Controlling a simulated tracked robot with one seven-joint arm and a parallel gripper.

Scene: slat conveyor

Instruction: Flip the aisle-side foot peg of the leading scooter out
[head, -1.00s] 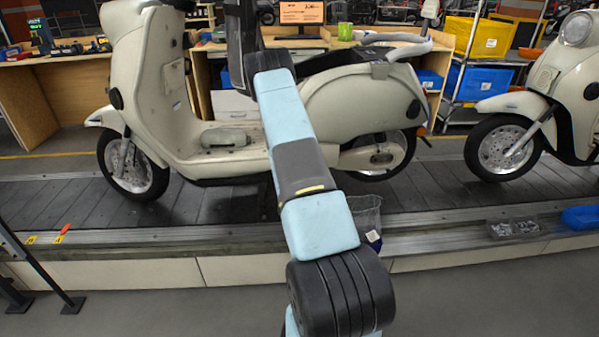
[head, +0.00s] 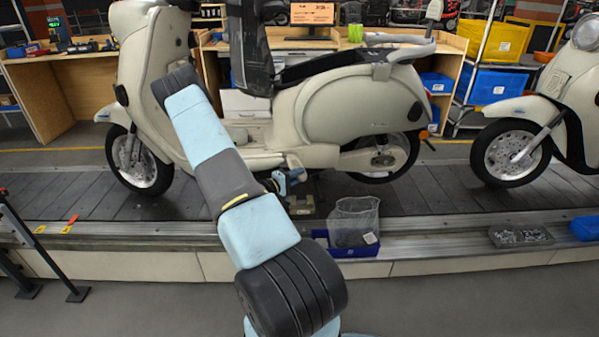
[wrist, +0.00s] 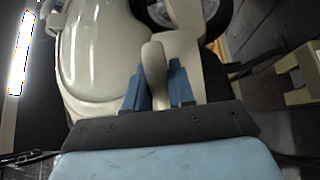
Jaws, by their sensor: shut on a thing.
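The cream leading scooter (head: 350,105) stands on the slat conveyor, facing left. My gripper (head: 287,181) is low at its near side, below the rear body, with my arm crossing in front of the scooter. In the wrist view, my gripper's two blue fingers (wrist: 160,88) are shut on a cream, rounded lever, the aisle-side foot peg (wrist: 153,66), with the scooter's pale body (wrist: 95,50) beside it. In the head view I cannot make out the peg clearly at the gripper. How far it is turned out from the body I cannot tell.
A blue bin with a mesh bag (head: 352,238) sits on the conveyor's near edge, right of my gripper. A grey tray of parts (head: 520,236) and another blue bin (head: 584,228) are farther right. A second scooter (head: 530,135) stands behind. A black stand (head: 35,250) is at left.

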